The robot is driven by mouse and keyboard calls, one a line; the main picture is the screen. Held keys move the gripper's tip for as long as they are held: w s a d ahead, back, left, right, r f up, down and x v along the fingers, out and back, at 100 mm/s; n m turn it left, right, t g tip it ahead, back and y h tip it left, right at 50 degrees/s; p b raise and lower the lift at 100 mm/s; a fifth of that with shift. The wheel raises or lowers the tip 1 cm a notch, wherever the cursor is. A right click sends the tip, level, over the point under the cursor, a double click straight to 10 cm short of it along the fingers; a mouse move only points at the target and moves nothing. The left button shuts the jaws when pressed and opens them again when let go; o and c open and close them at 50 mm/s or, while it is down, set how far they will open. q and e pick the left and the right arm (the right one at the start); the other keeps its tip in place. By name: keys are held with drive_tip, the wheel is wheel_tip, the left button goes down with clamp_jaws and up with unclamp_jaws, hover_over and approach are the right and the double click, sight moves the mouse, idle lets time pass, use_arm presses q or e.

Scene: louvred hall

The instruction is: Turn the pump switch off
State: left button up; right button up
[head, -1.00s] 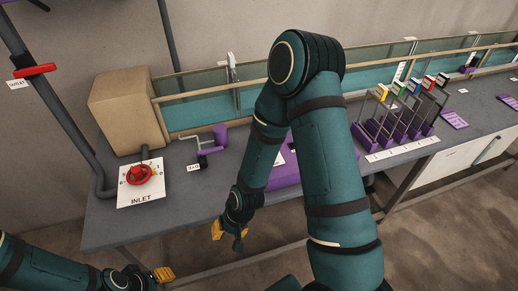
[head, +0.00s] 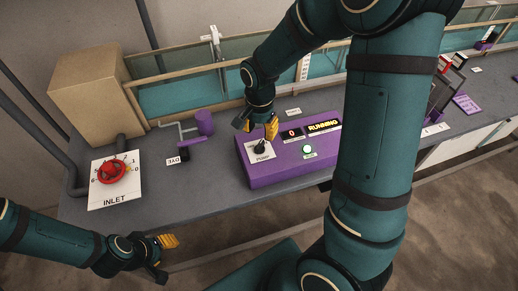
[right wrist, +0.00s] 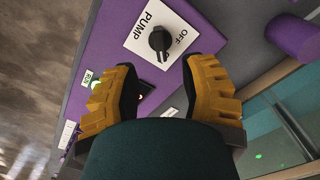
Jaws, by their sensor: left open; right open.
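The pump switch (head: 260,148) is a black knob on a white plate marked PUMP, on top of a purple control box (head: 285,172). In the right wrist view, the black knob (right wrist: 160,40) sits beside the word OFF, and its bar points towards my gripper, not at OFF. My right gripper (right wrist: 160,76) is open and empty, its yellow-padded fingers apart just short of the knob. In the head view, my right gripper (head: 262,128) is over the plate and partly covers it. My left gripper (head: 166,256) is open and empty in front of the bench.
The display (head: 322,125) reads RUNNING beside a 0, and a green lamp (head: 307,150) is lit. A red INLET valve wheel (head: 111,171), a cardboard box (head: 88,93) and a purple dye fitting (head: 204,122) stand to the left. My right arm hides part of the bench.

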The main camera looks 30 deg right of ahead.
sight(260, 145)
drive_tip(key=shift+f+b, duration=2.25)
drive_tip(key=shift+f, duration=1)
clamp_jaws()
